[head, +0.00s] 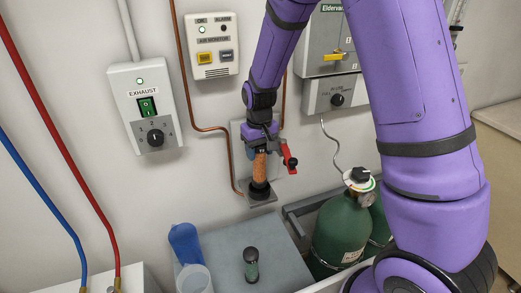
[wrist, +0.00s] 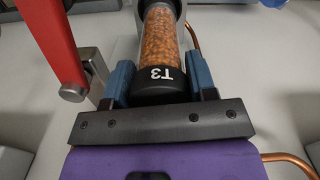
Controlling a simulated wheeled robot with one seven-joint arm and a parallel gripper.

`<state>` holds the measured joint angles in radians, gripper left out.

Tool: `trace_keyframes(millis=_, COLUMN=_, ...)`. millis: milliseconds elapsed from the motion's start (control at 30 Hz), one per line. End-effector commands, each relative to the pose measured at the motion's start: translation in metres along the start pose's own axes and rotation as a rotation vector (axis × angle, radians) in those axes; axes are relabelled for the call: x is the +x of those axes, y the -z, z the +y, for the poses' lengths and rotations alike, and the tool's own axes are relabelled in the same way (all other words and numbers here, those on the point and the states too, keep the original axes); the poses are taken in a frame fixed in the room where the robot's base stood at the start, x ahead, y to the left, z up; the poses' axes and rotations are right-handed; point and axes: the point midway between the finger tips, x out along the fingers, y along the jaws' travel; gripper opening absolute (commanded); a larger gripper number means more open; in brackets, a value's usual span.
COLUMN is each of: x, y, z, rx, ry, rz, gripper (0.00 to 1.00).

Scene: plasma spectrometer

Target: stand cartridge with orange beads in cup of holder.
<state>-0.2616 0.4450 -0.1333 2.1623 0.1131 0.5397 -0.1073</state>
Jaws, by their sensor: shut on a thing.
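The holder (head: 263,202) is a grey wall bracket directly below the cartridge. A dark part (head: 259,189) joins the cartridge's lower end to the bracket. I cannot tell how much of it is cup and how much is the cartridge's lower cap, or how deep the cartridge sits.
A red valve lever (head: 289,158) is close to the right of my gripper; it also shows in the wrist view (wrist: 52,40). Copper pipe (head: 188,90) runs down the wall.

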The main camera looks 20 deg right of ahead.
Motion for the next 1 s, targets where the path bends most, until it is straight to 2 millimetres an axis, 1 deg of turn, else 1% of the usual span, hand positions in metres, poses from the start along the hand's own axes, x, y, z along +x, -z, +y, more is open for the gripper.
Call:
trace_keyframes(millis=567, x=0.0004, y=0.0, z=0.0005, rx=0.001, ry=0.0, rz=0.001, gripper=0.01)
trace_keyframes(millis=1000, x=0.0096, y=0.0001, z=0.0007, rx=0.001, ry=0.0, rz=0.0, gripper=0.01)
